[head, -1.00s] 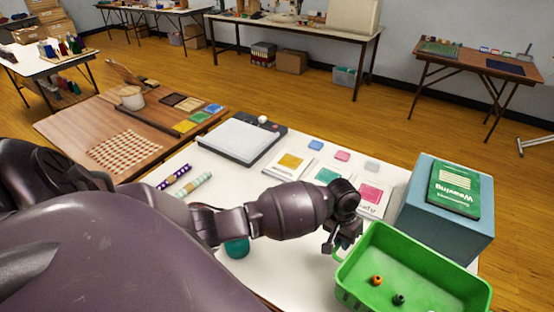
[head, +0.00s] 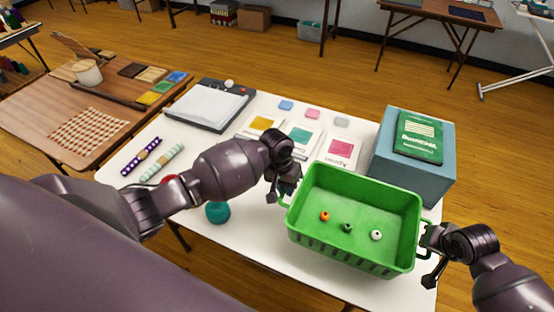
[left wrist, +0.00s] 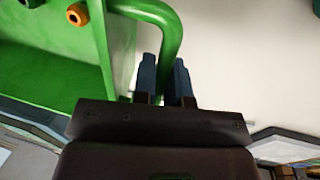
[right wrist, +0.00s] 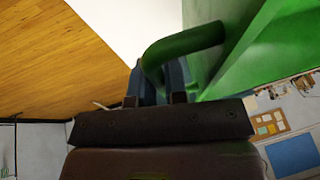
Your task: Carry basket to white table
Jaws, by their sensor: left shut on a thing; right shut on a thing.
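The green basket (head: 350,245) holds three small beads: an orange one (head: 325,216), a dark green one (head: 347,227) and a white one (head: 376,235). It appears upright at the front right of the nearest white table (head: 255,240); I cannot tell whether its base touches the tabletop. My left gripper (head: 280,193) is shut on the basket's left handle, which passes between the fingers (left wrist: 165,78) in the left wrist view. My right gripper (head: 430,265) is shut on the right handle (right wrist: 185,42), also seen in the right wrist view.
A blue box (head: 412,155) with a green weaving book (head: 420,138) stands close behind the basket. Cards, a paper trimmer (head: 210,103), rolls and a teal ball (head: 217,212) lie on the table. A wooden table (head: 95,125) adjoins at left. Bare floor lies at right.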

